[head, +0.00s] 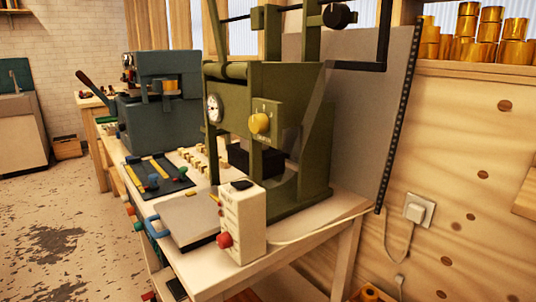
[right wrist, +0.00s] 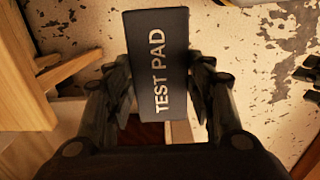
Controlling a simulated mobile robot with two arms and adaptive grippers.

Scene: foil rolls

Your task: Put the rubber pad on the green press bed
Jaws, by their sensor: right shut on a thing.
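The rubber pad (right wrist: 157,65) is a black rectangular block with "TEST PAD" in pale letters. My right gripper (right wrist: 160,85) is shut on it, one finger on each long side, in the right wrist view. The pad and the right gripper do not show in the head view. The green press (head: 255,95) stands on the bench in the head view, with a gauge and a yellow knob. Its green base (head: 305,198) shows at the lower right; a dark block (head: 250,160) and the posts hide much of the bed. Dark jointed parts at the wrist view's right edge may be my left gripper.
A white control box (head: 241,222) with a red knob stands before the press, beside a grey plate (head: 187,217). Small pale blocks (head: 200,160) and a dark tool mat (head: 158,175) lie left. A blue-grey machine (head: 160,100) stands behind. A grey panel (head: 365,120) closes the right side.

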